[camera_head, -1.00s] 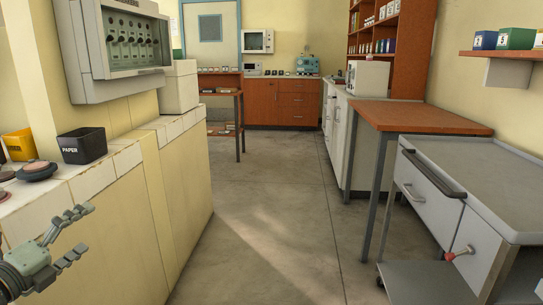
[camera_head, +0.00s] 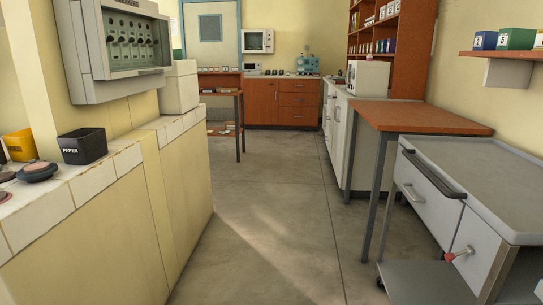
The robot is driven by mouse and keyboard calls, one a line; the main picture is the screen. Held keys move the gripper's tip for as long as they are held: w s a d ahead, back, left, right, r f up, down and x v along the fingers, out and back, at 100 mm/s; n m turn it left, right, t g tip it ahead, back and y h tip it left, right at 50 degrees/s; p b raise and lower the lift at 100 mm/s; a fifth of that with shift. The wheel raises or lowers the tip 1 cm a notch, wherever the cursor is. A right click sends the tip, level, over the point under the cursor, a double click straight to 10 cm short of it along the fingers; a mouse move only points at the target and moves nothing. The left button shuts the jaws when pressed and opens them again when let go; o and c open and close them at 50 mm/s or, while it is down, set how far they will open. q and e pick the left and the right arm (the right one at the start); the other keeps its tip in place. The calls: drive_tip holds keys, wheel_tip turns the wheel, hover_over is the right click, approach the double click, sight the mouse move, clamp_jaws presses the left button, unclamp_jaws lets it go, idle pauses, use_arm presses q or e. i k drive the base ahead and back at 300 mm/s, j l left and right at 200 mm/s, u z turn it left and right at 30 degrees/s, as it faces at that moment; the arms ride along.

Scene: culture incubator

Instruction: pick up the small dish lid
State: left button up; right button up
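On the tiled counter at the left are small round dishes with reddish tops. One dark dish with a pinkish top (camera_head: 38,168) sits near the black bin. Neither my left gripper nor my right gripper is in view.
A black bin marked PAPER (camera_head: 83,147) and a yellow bin (camera_head: 20,145) stand on the white-tiled counter (camera_head: 95,185). A grey wheeled cart (camera_head: 480,165) and a wooden-topped table (camera_head: 420,116) stand at the right. The floor between (camera_head: 270,220) is clear.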

sight(41, 165)
drive_tip(key=u, duration=1.35)
drive_tip(key=i+j, duration=0.15)
drive_tip(key=i, duration=0.3)
drive_tip(key=j+z, duration=0.25)
drive_tip(key=z, duration=0.15)
drive_tip(key=j+z, duration=0.25)
drive_tip(key=z, duration=0.15)
drive_tip(key=j+z, duration=0.5)
drive_tip(key=j, duration=0.25)
drive_tip(key=k+j+z, duration=0.1)
drive_tip(key=j, duration=0.2)
drive_tip(key=k+j+z, duration=0.1)
drive_tip(key=j, duration=0.25)
